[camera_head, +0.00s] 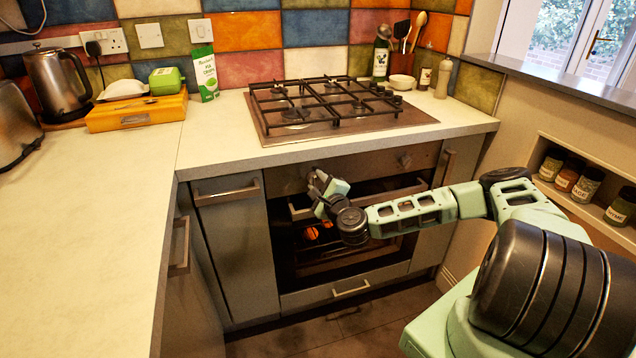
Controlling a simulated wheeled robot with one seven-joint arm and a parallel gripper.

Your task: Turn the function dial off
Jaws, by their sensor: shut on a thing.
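The built-in oven (350,262) is below the hob, with a steel control panel (365,168) along its top. One round dial (405,160) shows at the right of the panel. My gripper (315,178) is at the left part of the panel, shut on the function dial there. My gripper's fingers and body hide that dial almost wholly, so its setting cannot be read. The oven handle (400,192) runs just below, partly behind my gripper and wrist.
A gas hob (335,105) is set in the worktop above the oven. Drawer and cupboard handles (225,192) stick out at the left. A kettle (57,82) and a wooden box (136,112) stand at the back left. Spice jars (587,184) fill a niche at the right.

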